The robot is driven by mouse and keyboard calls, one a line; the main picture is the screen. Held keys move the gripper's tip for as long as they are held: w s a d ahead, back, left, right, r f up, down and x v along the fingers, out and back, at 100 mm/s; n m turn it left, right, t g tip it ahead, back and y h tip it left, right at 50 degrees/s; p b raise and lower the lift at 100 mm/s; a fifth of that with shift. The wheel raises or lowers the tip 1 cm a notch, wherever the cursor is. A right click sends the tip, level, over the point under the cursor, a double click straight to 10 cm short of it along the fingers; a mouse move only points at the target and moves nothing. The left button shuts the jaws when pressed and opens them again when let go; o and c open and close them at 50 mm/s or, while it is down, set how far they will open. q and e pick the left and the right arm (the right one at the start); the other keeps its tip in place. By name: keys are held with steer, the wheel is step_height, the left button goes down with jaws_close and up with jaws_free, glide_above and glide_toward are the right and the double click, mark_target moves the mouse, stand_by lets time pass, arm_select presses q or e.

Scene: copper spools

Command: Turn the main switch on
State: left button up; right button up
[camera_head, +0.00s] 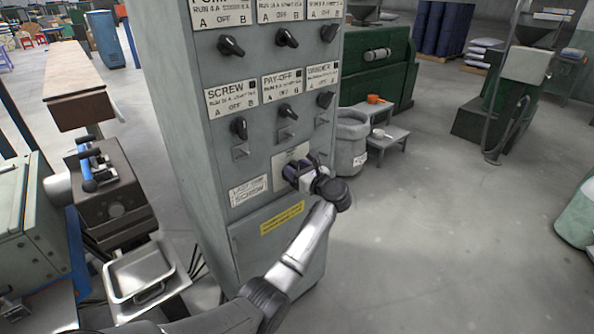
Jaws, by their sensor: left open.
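A tall grey control cabinet (186,130) stands in the middle of the view. Its front carries rows of black rotary knobs under white labels. Low on the front, below these rows, is a pale switch plate (289,156), which looks like the main switch's place. My left gripper (296,172) is in front of this plate, at its lower part, with its jaws open. The gripper hides the switch itself, so I cannot tell its position or whether the fingers touch it. My right gripper is not in view.
The floor (430,240) to the right is clear.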

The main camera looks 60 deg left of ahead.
arm_select(q)
steer(key=shift+c, duration=0.5)
jaws_close()
